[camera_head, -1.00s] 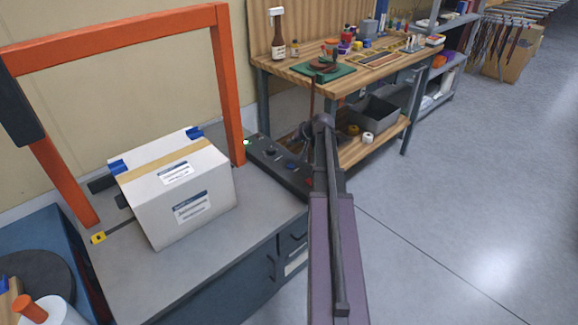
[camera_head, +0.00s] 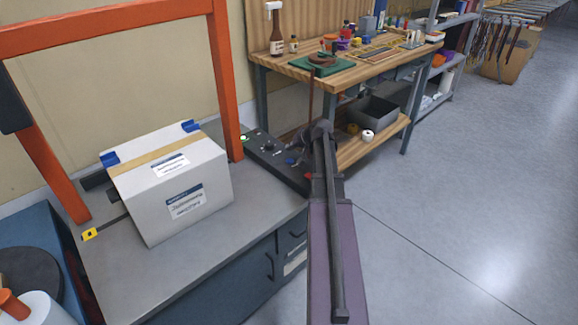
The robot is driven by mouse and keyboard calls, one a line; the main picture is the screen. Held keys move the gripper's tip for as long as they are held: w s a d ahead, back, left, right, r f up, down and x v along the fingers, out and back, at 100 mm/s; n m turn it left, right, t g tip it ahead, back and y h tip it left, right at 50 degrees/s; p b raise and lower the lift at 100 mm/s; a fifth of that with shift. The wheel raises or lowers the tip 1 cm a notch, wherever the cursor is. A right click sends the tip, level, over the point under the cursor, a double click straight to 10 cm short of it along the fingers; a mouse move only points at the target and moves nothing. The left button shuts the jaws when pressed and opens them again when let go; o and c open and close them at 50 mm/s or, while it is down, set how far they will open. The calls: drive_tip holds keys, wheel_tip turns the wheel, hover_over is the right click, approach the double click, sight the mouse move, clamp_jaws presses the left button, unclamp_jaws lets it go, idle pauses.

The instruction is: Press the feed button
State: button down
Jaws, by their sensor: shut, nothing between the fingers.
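A dark control panel (camera_head: 258,158) lies along the right edge of the grey bench, beside the orange frame. It carries a lit green spot (camera_head: 244,138), a pale knob (camera_head: 268,146), a blue control (camera_head: 291,162) and a red control (camera_head: 308,176). Their labels are too small to read, so I cannot tell which is the feed button. My gripper (camera_head: 296,148) is shut and empty, low over the panel near the blue control. My arm reaches up from the bottom centre. The dark gripper blends with the panel, and I cannot tell whether it touches.
A white taped box (camera_head: 185,208) sits tilted on the bench (camera_head: 135,278) under the orange frame (camera_head: 226,85). A wooden workbench (camera_head: 300,72) with tools, bottles and a lower grey bin (camera_head: 375,112) stands behind. Open floor lies to the right.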

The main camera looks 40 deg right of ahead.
sight(287, 159)
drive_tip(key=shift+f+b, duration=1.35)
drive_tip(key=shift+f, duration=0.35)
drive_tip(key=shift+f, duration=0.2)
drive_tip(key=shift+f+b, duration=0.25)
drive_tip(key=shift+b, duration=0.2)
drive_tip(key=shift+f+b, duration=0.4)
idle(1.1)
drive_tip(key=shift+r, duration=0.2)
drive_tip(key=shift+r+p, duration=0.7)
drive_tip(key=shift+p, duration=0.15)
drive_tip(key=shift+r+p, duration=2.5)
drive_tip(key=shift+p, duration=0.05)
drive_tip(key=shift+s, duration=0.1)
